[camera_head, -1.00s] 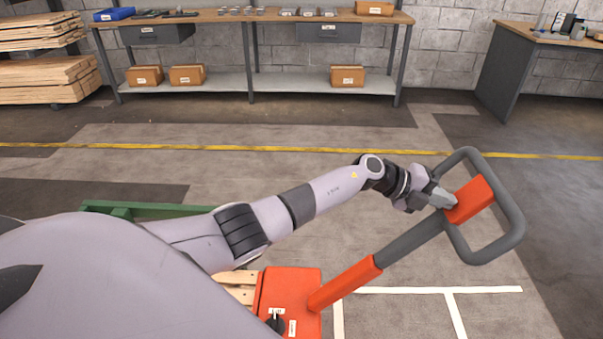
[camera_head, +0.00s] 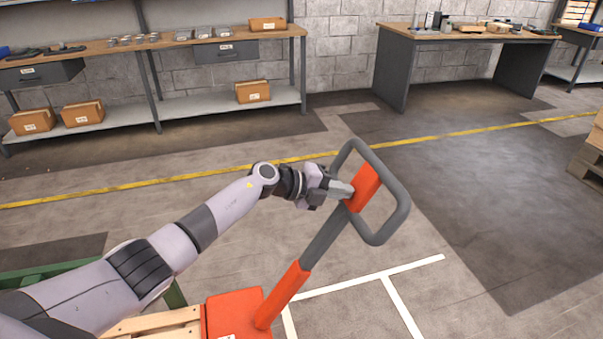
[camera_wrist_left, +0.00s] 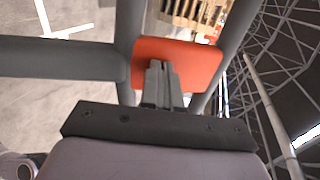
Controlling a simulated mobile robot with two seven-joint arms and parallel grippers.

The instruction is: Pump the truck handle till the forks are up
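The truck handle is a grey loop with a red block (camera_head: 363,187) in it, on a grey and red shaft (camera_head: 322,240). The shaft slants up to the right from the truck's red housing (camera_head: 232,312). My left gripper (camera_head: 342,189) is at the red block. In the left wrist view its two fingers (camera_wrist_left: 164,82) are together, their tips against or just over the block (camera_wrist_left: 190,62), with nothing visible between them. The forks cannot be made out in these views. My right gripper is out of view.
A green frame (camera_head: 75,264) and pale wooden slats (camera_head: 155,324) lie by the housing. A shelved workbench (camera_head: 200,104) and a desk (camera_head: 468,38) stand at the back wall. Wooden pallets (camera_head: 590,150) are at the right edge. The floor right of the handle is clear.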

